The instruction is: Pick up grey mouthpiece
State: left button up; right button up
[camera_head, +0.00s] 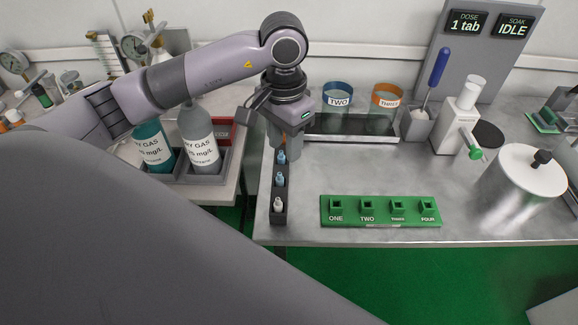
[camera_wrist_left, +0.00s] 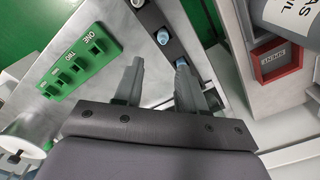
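A pale grey-white mouthpiece (camera_head: 278,203) stands in the near end of a narrow dark rack (camera_head: 279,217). It also shows at the top edge of the left wrist view (camera_wrist_left: 138,3). Two light blue mouthpieces, a middle one (camera_head: 280,179) and a far one (camera_head: 281,157), stand behind it in the same rack. My left gripper (camera_head: 285,143) is over the far end of the rack, pointing down. In the left wrist view its fingers (camera_wrist_left: 160,66) are apart with nothing held between them. One fingertip overlaps the far blue mouthpiece there; contact cannot be told. My right gripper is not in view.
A green four-socket block (camera_head: 380,222) sits right of the rack. Tinted beakers TWO (camera_head: 337,101) and THREE (camera_head: 383,104) stand in a tray behind. A metal pot (camera_head: 524,185) is at right. Gas bottles (camera_head: 199,140) stand left.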

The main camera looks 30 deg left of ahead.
aim_at(279, 174)
pick_arm(q)
jog(key=shift+s+a+f, duration=0.1)
jog(key=shift+s+f, duration=0.1)
jog(key=shift+f, duration=0.35)
jog(key=shift+s+f, duration=0.2)
jog(key=shift+f, duration=0.35)
jog(key=shift+s+a+f+p, duration=0.1)
jog(key=shift+s+f+p, duration=0.1)
jog(key=shift+f, duration=0.9)
jog(key=shift+s+a+f+p, duration=0.1)
jog(key=shift+f+p, duration=0.1)
jog(key=shift+f, duration=0.9)
grip_shut()
